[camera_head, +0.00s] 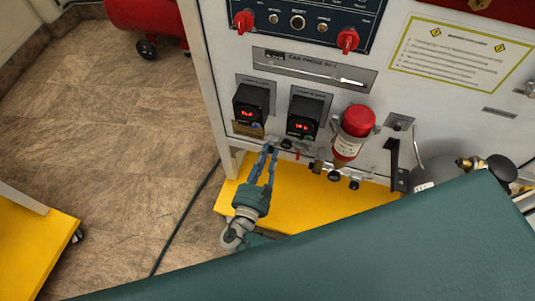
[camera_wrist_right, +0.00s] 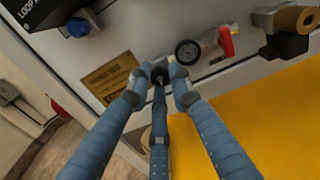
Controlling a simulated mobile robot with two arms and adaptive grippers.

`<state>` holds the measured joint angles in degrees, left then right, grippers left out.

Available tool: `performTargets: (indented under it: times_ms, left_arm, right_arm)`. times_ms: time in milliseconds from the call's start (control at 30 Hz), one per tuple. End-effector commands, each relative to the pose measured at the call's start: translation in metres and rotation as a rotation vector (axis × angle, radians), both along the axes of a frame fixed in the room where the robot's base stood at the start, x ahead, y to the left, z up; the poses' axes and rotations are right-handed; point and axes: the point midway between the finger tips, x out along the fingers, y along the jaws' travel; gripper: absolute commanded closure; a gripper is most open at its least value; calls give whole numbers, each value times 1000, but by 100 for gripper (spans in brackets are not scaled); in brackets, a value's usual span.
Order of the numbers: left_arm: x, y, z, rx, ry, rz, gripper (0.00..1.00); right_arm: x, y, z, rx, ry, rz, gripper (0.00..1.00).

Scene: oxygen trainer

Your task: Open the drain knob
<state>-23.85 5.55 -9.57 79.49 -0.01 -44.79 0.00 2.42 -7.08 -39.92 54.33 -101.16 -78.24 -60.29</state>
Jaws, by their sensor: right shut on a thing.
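My right gripper (camera_head: 268,150) reaches up to the lower edge of the white trainer panel, below the two small black displays. In the right wrist view its blue fingers (camera_wrist_right: 158,73) are closed around a small dark knob (camera_wrist_right: 159,74), taken as the drain knob. The fingertips hide most of the knob, and its turn angle cannot be told. My left gripper is not in view.
A red-capped bottle (camera_head: 352,135) hangs farther right. A yellow base shelf (camera_head: 290,210) lies below. Floor (camera_head: 110,130) is open at left.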

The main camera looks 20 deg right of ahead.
Motion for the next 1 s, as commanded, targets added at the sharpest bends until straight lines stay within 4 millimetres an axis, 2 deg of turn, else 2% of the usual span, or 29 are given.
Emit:
performTargets:
  times_ms: [300, 333, 400, 767, 1000]
  left_arm:
    - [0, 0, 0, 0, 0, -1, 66]
    - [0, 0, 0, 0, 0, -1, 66]
    - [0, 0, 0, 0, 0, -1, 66]
    - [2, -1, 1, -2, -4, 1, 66]
    - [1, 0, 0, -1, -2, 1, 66]
  right_arm:
    - [0, 1, -1, 2, 2, 2, 100]
    - [0, 1, -1, 2, 2, 2, 76]
    - [0, 1, -1, 1, 2, 2, 62]
    - [-3, 2, -1, 2, 1, 1, 61]
    - [-29, 20, -1, 4, 3, 1, 61]
